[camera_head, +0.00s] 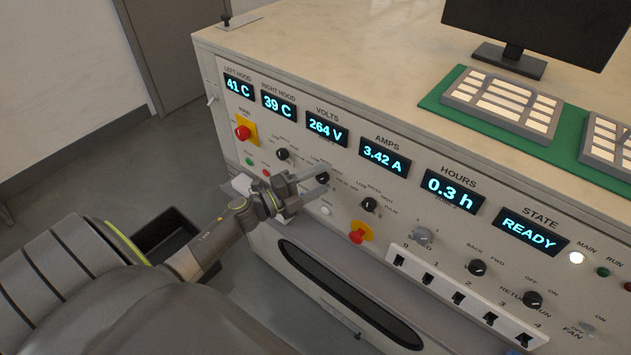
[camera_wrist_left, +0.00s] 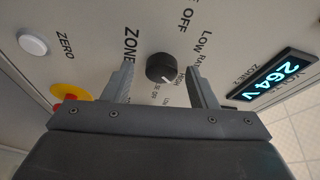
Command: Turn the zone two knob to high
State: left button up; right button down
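The zone two knob (camera_head: 322,177) is a small round black knob on the slanted panel, the middle one of three similar knobs. It also shows in the left wrist view (camera_wrist_left: 161,67), with LOW, RATED and HIGH printed around it and a pale pointer mark. My left gripper (camera_head: 323,181) is at the panel, its two fingers on either side of this knob. In the left wrist view my left gripper (camera_wrist_left: 162,82) is open, with a gap between each finger and the knob. My right gripper is not in view.
Similar black knobs sit to the left (camera_head: 282,154) and right (camera_head: 368,204). A red button on yellow (camera_head: 358,235) and a white ZERO button (camera_wrist_left: 33,44) are close by. The VOLTS display (camera_head: 327,128) reads 264 V. A row of switches (camera_head: 458,298) lies further right.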

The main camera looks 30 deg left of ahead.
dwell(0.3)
pick_arm(q)
jog(key=r+b+v, duration=0.1)
jog(key=b+v, duration=0.2)
jog(key=v, duration=1.4)
jog(key=shift+s+f+b, duration=0.2)
jog(key=shift+f+b, duration=0.2)
jog(key=shift+f, duration=0.1)
